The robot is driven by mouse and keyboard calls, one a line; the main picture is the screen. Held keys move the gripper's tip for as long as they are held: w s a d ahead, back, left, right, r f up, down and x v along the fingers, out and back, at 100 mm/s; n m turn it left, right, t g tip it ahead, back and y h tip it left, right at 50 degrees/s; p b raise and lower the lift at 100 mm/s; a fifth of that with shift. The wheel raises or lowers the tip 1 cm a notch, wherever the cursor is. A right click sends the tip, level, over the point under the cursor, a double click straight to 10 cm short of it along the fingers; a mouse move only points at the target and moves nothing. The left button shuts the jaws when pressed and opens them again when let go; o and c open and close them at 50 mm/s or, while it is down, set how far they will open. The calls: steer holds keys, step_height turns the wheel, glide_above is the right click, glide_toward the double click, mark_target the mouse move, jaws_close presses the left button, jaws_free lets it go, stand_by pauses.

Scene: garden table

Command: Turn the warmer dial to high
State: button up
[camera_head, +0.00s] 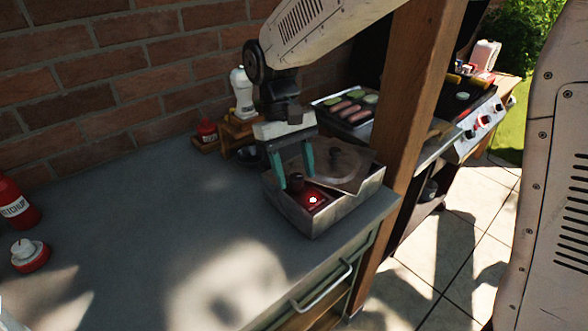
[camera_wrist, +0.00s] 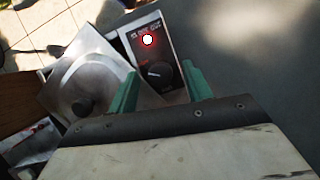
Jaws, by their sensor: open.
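The warmer (camera_head: 318,222) is a grey metal box at the counter's right edge. Its lid (camera_head: 347,168) has a dark round knob and sits tilted; it also shows in the wrist view (camera_wrist: 87,82). A dark control panel (camera_wrist: 147,30) carries a lit white lamp with a red ring and a black dial (camera_wrist: 159,75). The dial has a light pointer mark; I cannot read the labels around it. My gripper (camera_head: 297,178) is open above the panel, with teal fingers on either side of the dial. I cannot tell whether the fingers touch it.
A wooden post (camera_head: 408,120) stands just right of the warmer. A tray of food (camera_head: 348,108) and a white bottle (camera_head: 242,92) are behind. The counter's middle (camera_head: 150,200) is clear.

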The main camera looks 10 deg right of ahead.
mark_target(297, 174)
steer(key=v, duration=0.7)
steer(key=shift+r, duration=0.25)
steer(key=shift+s+d+f, duration=0.85)
steer(key=shift+s+f, duration=0.2)
steer(key=shift+s, duration=0.05)
steer(key=s+d+r+m+t+y, duration=0.2)
steer(key=s+d+m+t, duration=0.3)
steer(key=s+d, duration=1.5)
steer(key=shift+s+d+t, duration=0.2)
steer(key=shift+s+t, duration=0.1)
